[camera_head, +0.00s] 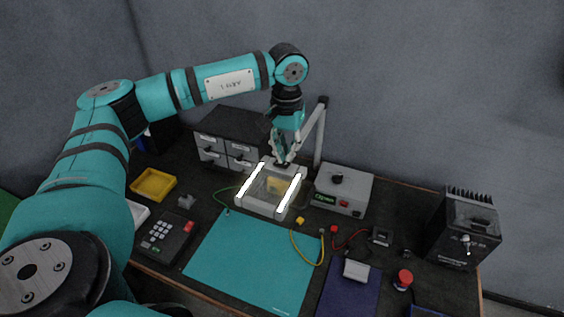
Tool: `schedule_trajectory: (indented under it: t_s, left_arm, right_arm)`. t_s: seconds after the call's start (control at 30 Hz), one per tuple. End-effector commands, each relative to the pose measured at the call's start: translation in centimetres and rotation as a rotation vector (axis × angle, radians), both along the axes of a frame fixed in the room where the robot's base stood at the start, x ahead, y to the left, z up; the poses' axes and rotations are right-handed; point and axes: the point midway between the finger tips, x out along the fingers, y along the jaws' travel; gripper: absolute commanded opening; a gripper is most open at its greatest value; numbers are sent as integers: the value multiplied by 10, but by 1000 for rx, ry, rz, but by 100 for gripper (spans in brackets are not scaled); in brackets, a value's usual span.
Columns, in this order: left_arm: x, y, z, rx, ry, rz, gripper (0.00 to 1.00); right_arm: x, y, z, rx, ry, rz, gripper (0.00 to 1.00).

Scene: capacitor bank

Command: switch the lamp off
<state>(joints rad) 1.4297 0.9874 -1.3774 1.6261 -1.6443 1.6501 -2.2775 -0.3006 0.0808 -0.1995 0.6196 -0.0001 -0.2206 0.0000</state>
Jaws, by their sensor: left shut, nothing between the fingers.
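The lamp (254,207) has a pale square head with two bright white tubes, so it is lit. Its head is over the back middle of the bench, with a grey jointed arm (319,133) rising behind it on the right. Something yellow shows through the middle of the head. My left gripper (281,161) points down at the back edge of the lamp head, shut and empty. A small dark part lies right at its fingertips; I cannot tell whether they touch it. My right gripper is out of view.
A grey drawer cabinet (226,151) stands behind and left of the lamp. A grey box with a dark knob (343,188) stands close on its right. A teal mat (252,262) and a yellow cable (304,258) lie in front. A black finned box (464,230) stands far right.

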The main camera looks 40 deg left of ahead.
Motion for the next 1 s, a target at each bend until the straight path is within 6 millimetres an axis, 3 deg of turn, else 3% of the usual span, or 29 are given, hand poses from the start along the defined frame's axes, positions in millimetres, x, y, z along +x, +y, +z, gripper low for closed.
schedule_trajectory:
  t_s: [1.0]
  left_arm:
    - [0, 0, -16, 0, 0, 0, 0]
  right_arm:
    - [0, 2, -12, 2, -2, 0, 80]
